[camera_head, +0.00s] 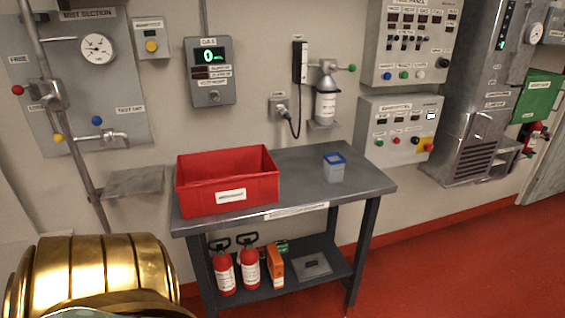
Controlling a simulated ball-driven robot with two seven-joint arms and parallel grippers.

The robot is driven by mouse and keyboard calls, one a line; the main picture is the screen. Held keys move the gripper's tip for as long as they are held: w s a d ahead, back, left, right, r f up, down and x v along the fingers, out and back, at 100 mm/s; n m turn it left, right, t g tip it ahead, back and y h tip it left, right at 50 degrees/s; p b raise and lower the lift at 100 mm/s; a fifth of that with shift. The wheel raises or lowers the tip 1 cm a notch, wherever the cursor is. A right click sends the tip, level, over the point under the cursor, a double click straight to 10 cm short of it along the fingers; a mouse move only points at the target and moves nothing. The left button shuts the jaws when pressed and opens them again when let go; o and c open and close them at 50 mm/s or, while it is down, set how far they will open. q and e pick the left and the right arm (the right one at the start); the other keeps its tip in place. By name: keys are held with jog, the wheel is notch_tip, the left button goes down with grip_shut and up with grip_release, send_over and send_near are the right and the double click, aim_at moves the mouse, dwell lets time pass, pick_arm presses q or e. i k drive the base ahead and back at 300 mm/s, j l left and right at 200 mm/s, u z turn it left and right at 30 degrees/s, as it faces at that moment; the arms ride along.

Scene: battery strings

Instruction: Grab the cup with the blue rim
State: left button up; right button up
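The cup with the blue rim (334,171) stands upright on the right half of the grey metal table (296,193), toward its back edge. Its body is pale grey-blue and the rim is blue and squarish. Nothing touches it. A gold, ribbed rounded shape (92,274) fills the lower left corner; it may be part of my own body. No gripper of mine shows in the head view.
A red open bin (227,193) with a white label takes the table's left half. Two red fire extinguishers (249,267) and an orange box (275,266) stand on the lower shelf. Control panels and a bottle on a bracket (325,103) hang on the wall behind. Red floor lies free at right.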

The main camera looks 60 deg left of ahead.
aim_at(334, 164)
jog(key=u, duration=1.4)
jog(key=i+l+u, duration=0.1)
jog(key=i+l, duration=0.15)
jog(key=l, duration=0.15)
